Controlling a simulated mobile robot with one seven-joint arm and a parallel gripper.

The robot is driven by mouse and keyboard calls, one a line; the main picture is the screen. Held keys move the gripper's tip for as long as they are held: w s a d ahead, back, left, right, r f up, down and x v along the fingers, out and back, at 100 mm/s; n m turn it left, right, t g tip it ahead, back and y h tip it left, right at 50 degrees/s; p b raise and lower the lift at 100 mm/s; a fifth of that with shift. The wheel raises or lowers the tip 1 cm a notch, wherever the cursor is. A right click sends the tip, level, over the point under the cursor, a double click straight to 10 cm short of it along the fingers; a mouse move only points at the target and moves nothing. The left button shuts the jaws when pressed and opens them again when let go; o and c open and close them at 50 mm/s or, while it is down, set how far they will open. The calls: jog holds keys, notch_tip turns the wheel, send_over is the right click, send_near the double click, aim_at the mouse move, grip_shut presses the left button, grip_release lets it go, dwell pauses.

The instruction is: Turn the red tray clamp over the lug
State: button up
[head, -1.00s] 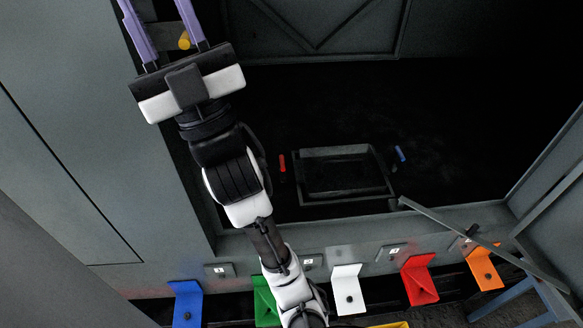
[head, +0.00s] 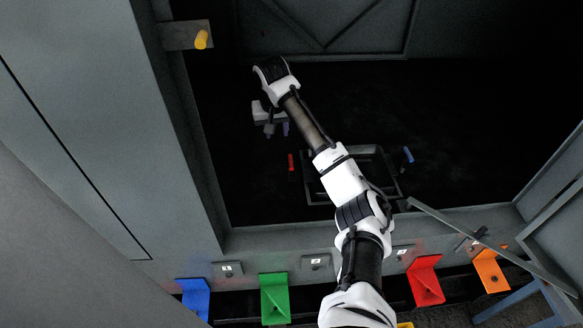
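The red tray clamp (head: 291,162) is a small upright red bar just left of the dark tray (head: 309,188) inside the enclosure. My gripper (head: 277,131) is inside the enclosure, above and slightly left of the red clamp in the picture. The fingertips look apart from the clamp. I cannot make out the lug. My arm hides part of the tray.
A blue clamp (head: 408,154) is at the tray's right side. A yellow knob (head: 201,39) is on the upper left wall. A grey bar (head: 450,225) slants across the opening's lower right. Green (head: 274,298), red (head: 425,281) and other coloured brackets line the front.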

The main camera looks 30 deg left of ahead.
aim_at(291, 166)
jog(key=d+f+h, duration=0.1)
jog(key=f, duration=0.3)
jog(key=d+f+h, duration=0.1)
jog(key=f, duration=0.4)
jog(key=w+d+f+h, duration=0.1)
jog(key=d+f, duration=0.1)
jog(key=f, duration=0.3)
jog(key=shift+f+m+g, duration=0.25)
jog(key=shift+m+g, duration=0.05)
jog(key=shift+g, duration=0.1)
jog(key=shift+c, duration=0.4)
